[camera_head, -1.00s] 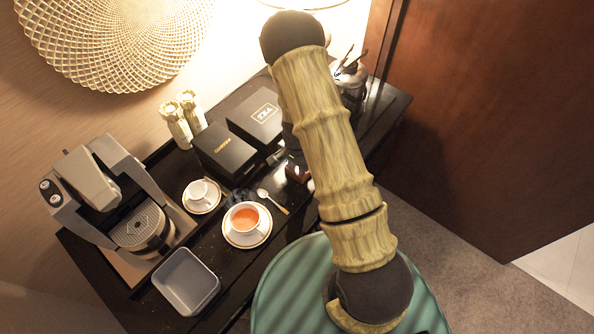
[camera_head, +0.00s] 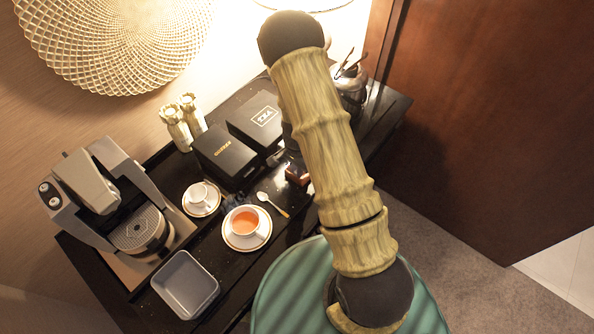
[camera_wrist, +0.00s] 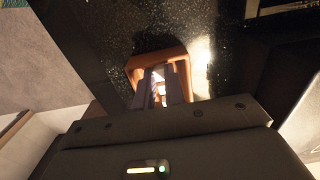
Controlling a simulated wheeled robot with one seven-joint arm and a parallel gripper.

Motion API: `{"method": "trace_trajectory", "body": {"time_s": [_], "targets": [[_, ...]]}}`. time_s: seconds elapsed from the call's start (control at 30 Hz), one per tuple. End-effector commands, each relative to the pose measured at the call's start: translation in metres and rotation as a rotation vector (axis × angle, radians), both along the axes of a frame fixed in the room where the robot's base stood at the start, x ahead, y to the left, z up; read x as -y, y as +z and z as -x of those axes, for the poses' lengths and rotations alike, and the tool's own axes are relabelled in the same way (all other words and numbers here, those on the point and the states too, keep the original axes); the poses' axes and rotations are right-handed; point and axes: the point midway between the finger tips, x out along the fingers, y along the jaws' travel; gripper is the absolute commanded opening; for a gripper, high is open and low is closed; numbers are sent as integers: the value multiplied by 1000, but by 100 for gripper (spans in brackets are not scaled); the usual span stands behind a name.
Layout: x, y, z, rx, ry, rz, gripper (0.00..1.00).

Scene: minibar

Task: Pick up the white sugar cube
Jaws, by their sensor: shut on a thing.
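My gripper (camera_wrist: 166,86) is in the wrist view, its two fingers reaching down at a small brown wooden holder (camera_wrist: 140,66). The fingers are closed on a small white sugar cube (camera_wrist: 161,91), of which only a bright sliver shows between them. Whether the cube is clear of the holder I cannot tell. In the head view the brown holder (camera_head: 297,175) shows beside my arm on the black counter, partly covered. My fingers and the cube are hidden there behind the arm.
A cup of orange-red tea on a saucer (camera_head: 229,236), a spoon (camera_head: 272,204), a small white cup (camera_head: 198,194) and black boxes (camera_head: 224,155) are left of my arm. A coffee machine (camera_head: 110,200) and grey tray (camera_head: 186,284) stand further left. A kettle (camera_head: 352,83) is behind the arm.

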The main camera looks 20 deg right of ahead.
Motion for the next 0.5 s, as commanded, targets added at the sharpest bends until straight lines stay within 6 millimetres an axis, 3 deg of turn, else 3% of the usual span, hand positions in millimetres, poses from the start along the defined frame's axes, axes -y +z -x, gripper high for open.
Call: {"method": "trace_trajectory", "body": {"time_s": [0.5], "targets": [[-1, 80, -1, 3, 3, -1, 0]]}}
